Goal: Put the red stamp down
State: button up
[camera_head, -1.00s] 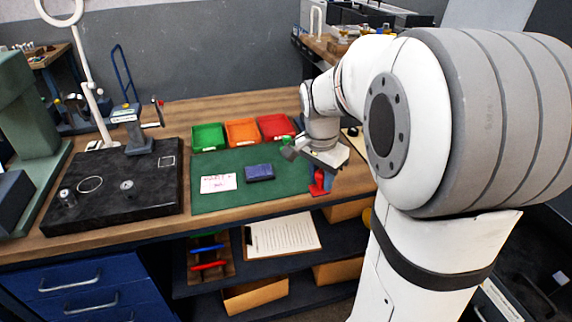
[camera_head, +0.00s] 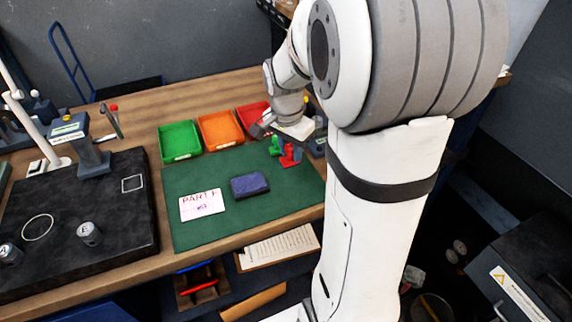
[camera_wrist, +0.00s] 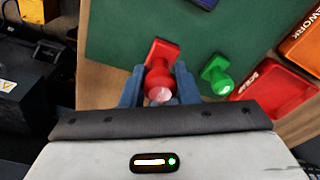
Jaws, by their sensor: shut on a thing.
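The red stamp (camera_head: 290,158) is at the back right of the green mat (camera_head: 215,233), close beside the green stamp (camera_head: 275,147). In the wrist view my gripper (camera_wrist: 159,92) has its blue fingers on both sides of the red stamp (camera_wrist: 162,54) and is shut on it. The green stamp (camera_wrist: 216,74) stands just right of the fingers there, apart from them. In the head view my gripper (camera_head: 302,148) is partly hidden by my arm. I cannot tell whether the red stamp's base touches the mat.
Green (camera_head: 180,141), orange (camera_head: 221,130) and red (camera_head: 252,115) bins line the mat's back edge. A dark blue pad (camera_head: 249,185) and a white card (camera_head: 202,205) lie on the mat. A black plate (camera_head: 90,262) is at the left. The mat's front right is clear.

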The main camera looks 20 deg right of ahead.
aim_at(290, 159)
jog(key=shift+f, duration=2.7)
jog(key=shift+f, duration=0.1)
jog(key=shift+f, duration=0.2)
jog(key=o, duration=0.8)
jog(key=shift+r, duration=0.15)
